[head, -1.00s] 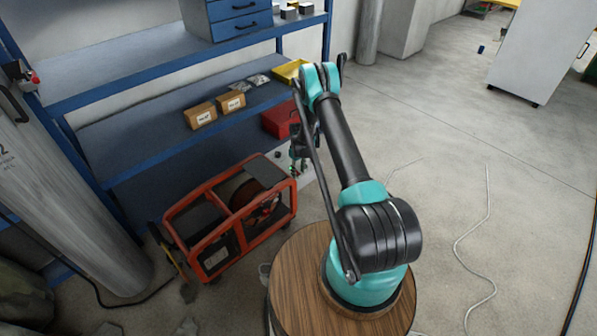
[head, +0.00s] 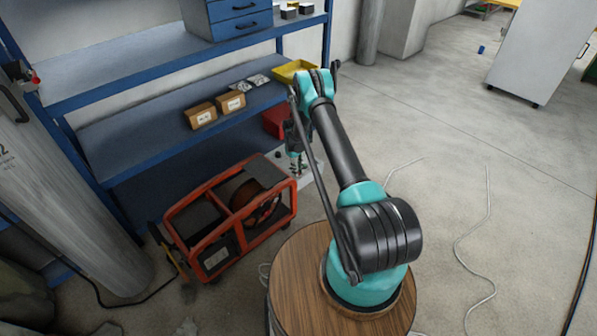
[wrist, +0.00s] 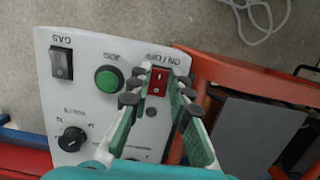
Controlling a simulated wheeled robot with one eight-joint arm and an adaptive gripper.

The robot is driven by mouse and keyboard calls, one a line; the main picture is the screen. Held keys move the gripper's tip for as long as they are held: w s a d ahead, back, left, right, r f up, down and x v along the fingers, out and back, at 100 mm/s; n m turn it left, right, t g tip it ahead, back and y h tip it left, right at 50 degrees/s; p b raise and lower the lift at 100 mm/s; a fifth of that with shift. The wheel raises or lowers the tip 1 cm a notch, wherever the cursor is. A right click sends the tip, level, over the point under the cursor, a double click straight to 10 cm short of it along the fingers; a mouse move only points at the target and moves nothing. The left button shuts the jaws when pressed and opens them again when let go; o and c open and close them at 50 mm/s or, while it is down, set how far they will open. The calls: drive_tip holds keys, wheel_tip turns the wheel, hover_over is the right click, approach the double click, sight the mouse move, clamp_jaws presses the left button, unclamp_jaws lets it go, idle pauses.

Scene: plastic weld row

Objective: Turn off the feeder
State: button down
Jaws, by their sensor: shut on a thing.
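The feeder (head: 222,238) is an orange-framed machine with a wire spool inside, on the floor beside the blue shelf. In the wrist view its white control panel (wrist: 60,101) fills the left and middle. The red ON/OFF rocker switch (wrist: 158,82) is at the panel's upper right. My gripper (wrist: 160,78) is over the panel, its green fingers on either side of this switch and shut on it. The fingers partly cover the switch's sides. In the head view my gripper (head: 297,166) is small at the feeder's right end, and the switch cannot be made out.
The panel also has a black GAS rocker (wrist: 62,63), a green JOG button (wrist: 109,80) and a black knob (wrist: 72,139). The blue shelf (head: 150,118) behind holds cardboard boxes (head: 200,115), a yellow tray (head: 292,70) and a red box (head: 276,121). The floor to the right is mostly clear.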

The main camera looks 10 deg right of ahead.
drive_tip(key=shift+w+a+g+h, duration=0.1)
drive_tip(key=shift+g+h, duration=0.2)
drive_tip(key=shift+g, duration=0.1)
drive_tip(key=c, duration=1.4)
unclamp_jaws()
drive_tip(key=shift+r, duration=0.1)
drive_tip(key=v, duration=1.2)
drive_tip(key=shift+r, duration=0.1)
